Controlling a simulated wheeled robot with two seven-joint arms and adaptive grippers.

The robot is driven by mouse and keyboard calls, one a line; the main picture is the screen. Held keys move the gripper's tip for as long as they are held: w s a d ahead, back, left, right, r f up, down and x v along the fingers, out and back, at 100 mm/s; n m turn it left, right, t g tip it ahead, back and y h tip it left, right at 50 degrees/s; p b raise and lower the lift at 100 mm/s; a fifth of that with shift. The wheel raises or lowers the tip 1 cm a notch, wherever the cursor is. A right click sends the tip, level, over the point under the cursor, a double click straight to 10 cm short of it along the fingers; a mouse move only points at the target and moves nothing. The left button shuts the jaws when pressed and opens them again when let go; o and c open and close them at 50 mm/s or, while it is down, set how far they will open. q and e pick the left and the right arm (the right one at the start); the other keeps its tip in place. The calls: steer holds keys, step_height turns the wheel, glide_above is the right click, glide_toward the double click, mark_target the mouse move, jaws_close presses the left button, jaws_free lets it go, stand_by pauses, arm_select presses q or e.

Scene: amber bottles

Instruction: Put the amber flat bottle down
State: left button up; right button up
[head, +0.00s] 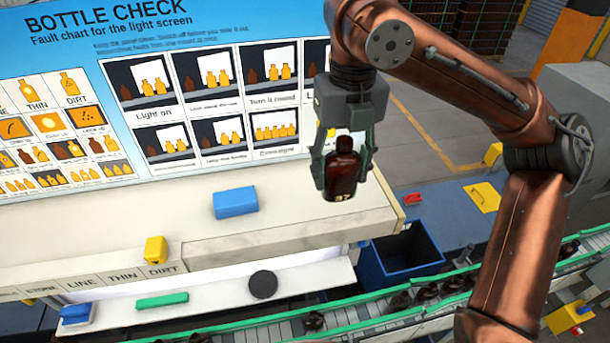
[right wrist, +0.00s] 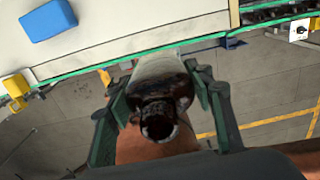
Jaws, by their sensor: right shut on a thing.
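The amber flat bottle (head: 343,168) is upright in my right gripper (head: 343,172), with a pale "37" mark low on its front. The gripper is shut on its sides and holds it in the air, to the right of the pale bench. In the right wrist view the bottle (right wrist: 158,110) is seen from its neck end between the two fingers of my right gripper (right wrist: 160,105). My left gripper does not show in either view.
A blue block (head: 236,202) lies on the bench. Below are a yellow block (head: 155,250), a green bar (head: 162,299) and a black disc (head: 263,284). A dark blue bin (head: 400,257) stands right of the bench. A conveyor (head: 385,318) with several bottles runs along the front.

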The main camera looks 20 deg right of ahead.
steer(key=w+d+f, duration=0.2)
steer(key=w+f, duration=0.1)
steer(key=w+d+f, duration=0.2)
steer(key=w+f, duration=0.1)
steer(key=w, duration=0.1)
steer(key=w+d+f+p, duration=0.1)
steer(key=w+d+f, duration=0.1)
steer(key=w+f, duration=0.1)
steer(key=shift+w, duration=0.35)
steer(key=f+p, duration=0.1)
steer(key=f, duration=0.1)
steer(key=shift+w+d+f+p, duration=0.1)
steer(key=shift+w+f+p, duration=0.1)
steer(key=shift+f+p, duration=0.15)
steer(key=shift+f, duration=0.3)
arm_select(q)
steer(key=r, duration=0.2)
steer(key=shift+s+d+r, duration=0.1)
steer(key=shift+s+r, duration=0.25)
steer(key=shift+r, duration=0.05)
arm_select(e)
steer(key=shift+f, duration=0.1)
steer(key=shift+f, duration=0.1)
steer(key=o, duration=1.2)
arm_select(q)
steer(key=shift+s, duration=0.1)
arm_select(e)
steer(key=shift+o, duration=0.2)
